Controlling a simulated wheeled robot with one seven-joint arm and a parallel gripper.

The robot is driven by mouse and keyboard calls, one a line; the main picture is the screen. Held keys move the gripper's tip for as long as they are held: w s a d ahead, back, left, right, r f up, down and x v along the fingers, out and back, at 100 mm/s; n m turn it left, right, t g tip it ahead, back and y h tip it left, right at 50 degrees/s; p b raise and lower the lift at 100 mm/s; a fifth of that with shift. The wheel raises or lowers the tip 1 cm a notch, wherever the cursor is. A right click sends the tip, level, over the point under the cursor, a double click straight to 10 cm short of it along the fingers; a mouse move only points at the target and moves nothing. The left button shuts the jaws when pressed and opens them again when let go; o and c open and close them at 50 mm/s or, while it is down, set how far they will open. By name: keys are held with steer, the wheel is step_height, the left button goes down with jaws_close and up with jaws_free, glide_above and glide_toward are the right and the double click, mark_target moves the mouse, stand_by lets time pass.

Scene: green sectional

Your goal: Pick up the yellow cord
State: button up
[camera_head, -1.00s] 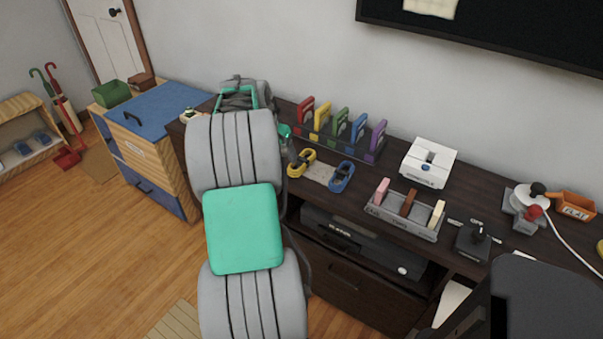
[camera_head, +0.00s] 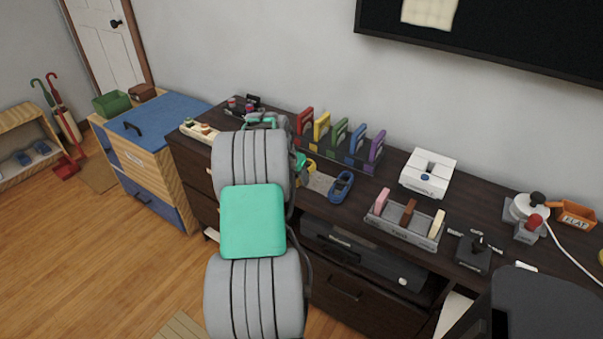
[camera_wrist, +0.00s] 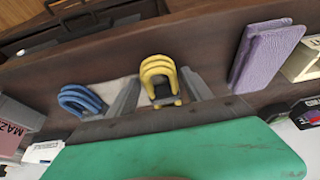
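The yellow cord (camera_head: 311,166) is a coiled bundle on the dark cabinet top, partly hidden by my arm in the head view. In the wrist view the yellow cord (camera_wrist: 158,72) shows as loops standing between my fingers. My gripper (camera_wrist: 160,80) is open, with one grey finger on each side of the cord. I cannot tell whether either finger touches it. A blue cord (camera_head: 341,186) lies to the right of the yellow one in the head view. It also shows outside my left finger in the wrist view (camera_wrist: 80,100).
A rack of coloured upright cases (camera_head: 340,142) stands behind the cords. A white console (camera_head: 428,173) and a grey tray (camera_head: 404,224) with several blocks are to the right. In the wrist view a purple case (camera_wrist: 265,52) stands close to my right finger.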

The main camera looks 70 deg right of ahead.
steer(key=c, duration=1.2)
steer(key=shift+o, duration=0.2)
steer(key=shift+r, duration=0.1)
